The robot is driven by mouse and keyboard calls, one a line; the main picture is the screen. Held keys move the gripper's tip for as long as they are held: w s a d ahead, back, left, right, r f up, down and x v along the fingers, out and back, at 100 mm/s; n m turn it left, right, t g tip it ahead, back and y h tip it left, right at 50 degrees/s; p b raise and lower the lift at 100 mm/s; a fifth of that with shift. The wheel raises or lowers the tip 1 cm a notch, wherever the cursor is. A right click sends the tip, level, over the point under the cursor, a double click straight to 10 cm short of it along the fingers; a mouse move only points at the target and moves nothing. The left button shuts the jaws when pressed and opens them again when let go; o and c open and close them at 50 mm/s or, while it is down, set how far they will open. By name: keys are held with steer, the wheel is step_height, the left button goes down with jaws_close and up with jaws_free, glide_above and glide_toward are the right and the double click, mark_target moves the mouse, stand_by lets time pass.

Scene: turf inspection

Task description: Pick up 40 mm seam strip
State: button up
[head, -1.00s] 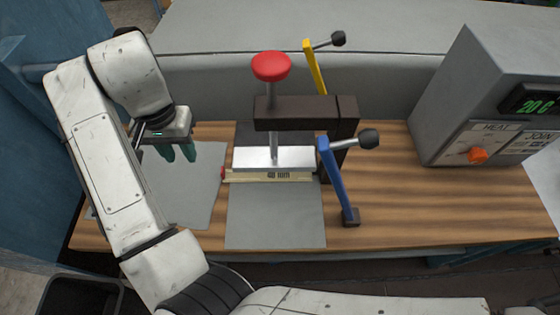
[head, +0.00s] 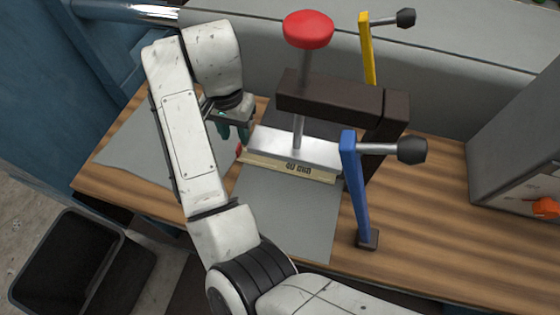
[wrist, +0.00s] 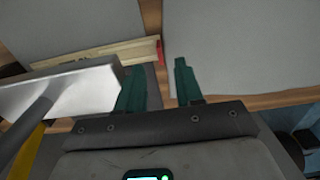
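The 40 mm seam strip (head: 285,168) is a pale, narrow bar marked "40 mm". It lies at the front edge of the press's silver block (head: 300,146), its red end (head: 239,150) sticking out left. In the wrist view the strip (wrist: 95,53) shows beyond the block, and its red end (wrist: 159,50) lies ahead of the gap between the fingers. My gripper (head: 236,133) points down just left of the block, near the red end. In the wrist view my gripper (wrist: 158,72) has green fingers apart, with nothing between them.
The press has a red knob (head: 308,30) and a dark arm (head: 325,98). A blue lever (head: 356,195) and a yellow lever (head: 368,50) stand right of it. Grey sheets (head: 285,215) cover part of the wooden bench (head: 430,220). A grey control box (head: 515,150) stands at right.

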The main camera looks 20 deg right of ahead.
mark_target(238, 147)
step_height(238, 147, down, 5)
steer(key=shift+f, duration=0.1)
steer(key=shift+c, duration=0.2)
jaws_close()
stand_by(0.4)
